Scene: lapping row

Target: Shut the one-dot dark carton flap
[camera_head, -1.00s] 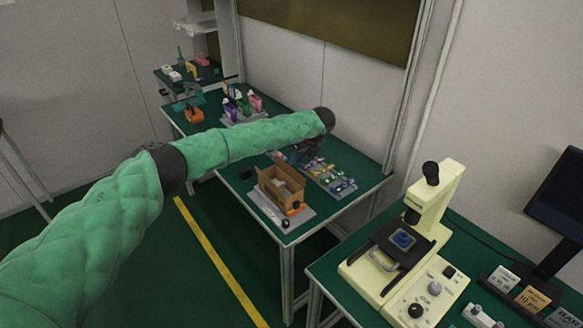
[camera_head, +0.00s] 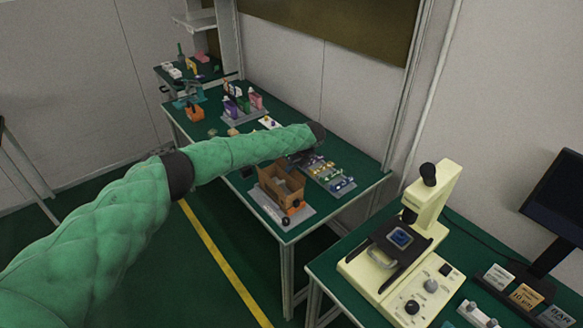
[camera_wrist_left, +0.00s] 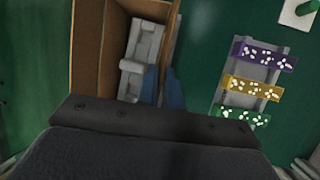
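The brown cardboard carton (camera_head: 268,184) stands on a grey base plate on the green table, its top open and flaps raised. In the left wrist view the carton (camera_wrist_left: 91,50) shows from above, with a pale grey object (camera_wrist_left: 140,50) inside. No dot marks can be made out on its flaps. My left gripper (camera_head: 304,158) is over the table beside the carton's far side, partly hidden behind my arm. In the left wrist view its bluish fingers (camera_wrist_left: 173,88) show beside the carton's right wall; their gap and any contact are unclear. My right gripper is out of view.
A rack of purple, yellow and green strips (camera_wrist_left: 252,88) lies right of the carton. Bottles (camera_head: 240,103) and an orange item (camera_head: 194,113) stand farther back. A cream microscope (camera_head: 415,235) stands on the nearer table. A dark knob (camera_head: 285,221) sits at the plate's front.

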